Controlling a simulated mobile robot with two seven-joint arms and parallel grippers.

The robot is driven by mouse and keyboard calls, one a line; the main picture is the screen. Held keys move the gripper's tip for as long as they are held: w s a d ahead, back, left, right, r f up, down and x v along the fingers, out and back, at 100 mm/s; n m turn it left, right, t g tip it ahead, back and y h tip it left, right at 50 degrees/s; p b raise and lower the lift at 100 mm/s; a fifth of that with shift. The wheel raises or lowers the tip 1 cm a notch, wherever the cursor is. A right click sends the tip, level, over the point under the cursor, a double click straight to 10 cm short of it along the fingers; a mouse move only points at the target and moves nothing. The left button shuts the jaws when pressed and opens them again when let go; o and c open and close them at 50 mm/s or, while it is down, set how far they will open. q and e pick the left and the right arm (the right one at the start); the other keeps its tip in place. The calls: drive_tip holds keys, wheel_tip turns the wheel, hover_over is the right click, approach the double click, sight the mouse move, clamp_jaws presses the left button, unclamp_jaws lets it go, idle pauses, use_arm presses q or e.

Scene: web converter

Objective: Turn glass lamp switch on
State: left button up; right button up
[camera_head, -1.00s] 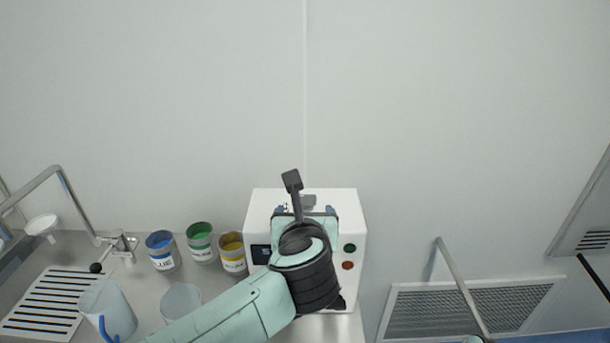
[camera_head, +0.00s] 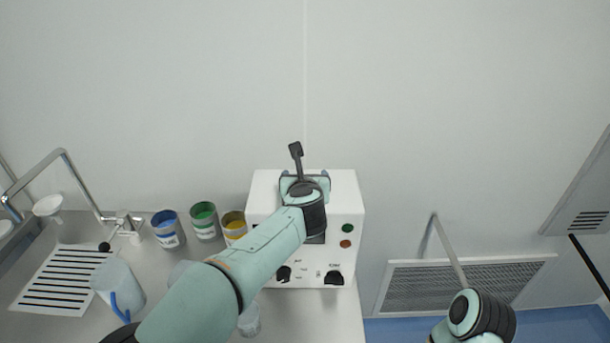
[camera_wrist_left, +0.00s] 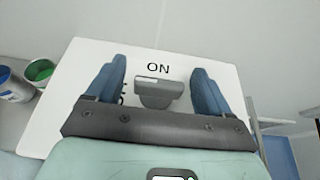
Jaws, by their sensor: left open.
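A white boxy machine (camera_head: 345,195) stands at the back of the counter. In the left wrist view its white top face (camera_wrist_left: 75,75) carries the letters "ON" and, below them, a small grey switch-like piece (camera_wrist_left: 158,92). My left gripper (camera_head: 305,178) is over the machine's top in the head view. In the left wrist view its blue fingers (camera_wrist_left: 158,75) are open, one on each side of the grey piece; I cannot tell whether they touch it. My right gripper is not in view.
The machine's front has dark knobs (camera_head: 334,278), a green button (camera_head: 347,228) and a red button (camera_head: 345,244). Blue (camera_head: 167,229), green (camera_head: 204,221) and yellow (camera_head: 234,226) paint cups stand left of it. A clear jug (camera_head: 118,287) stands near a slotted drain (camera_head: 60,280).

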use_arm(q)
drive_tip(key=c, duration=1)
drive_tip(key=shift+o, duration=0.2)
drive_tip(key=shift+a+m+h, duration=0.1)
drive_tip(key=shift+m+h, duration=0.3)
drive_tip(key=shift+h, duration=0.1)
drive_tip(key=shift+w+a+m+g+h, duration=0.1)
drive_tip(key=shift+m+g+h, duration=0.2)
drive_tip(key=shift+m+h, duration=0.8)
drive_tip(key=shift+w+a+m+g+h, duration=0.1)
drive_tip(key=shift+m+g+h, duration=0.2)
drive_tip(key=shift+m+h, duration=0.75)
drive_tip(key=shift+d+f+m+g+h, duration=0.15)
drive_tip(key=shift+m+g+h, duration=0.75)
drive_tip(key=shift+m+h, duration=0.55)
drive_tip(key=m+g+h, duration=0.2)
drive_tip(key=g, duration=0.1)
drive_tip(key=m+g+h, duration=0.2)
drive_tip(key=m, duration=0.1)
drive_tip(key=shift+s+d+m+g, duration=0.1)
drive_tip(key=shift+d+m+g, duration=0.05)
drive_tip(key=shift+m+g, duration=0.2)
drive_tip(key=shift+m+g+h, duration=0.6)
drive_tip(key=shift+m+g, duration=0.55)
drive_tip(key=shift+g, duration=0.1)
drive_tip(key=shift+s+m+g, duration=0.1)
drive_tip(key=shift+m+g, duration=0.2)
drive_tip(key=shift+g, duration=0.2)
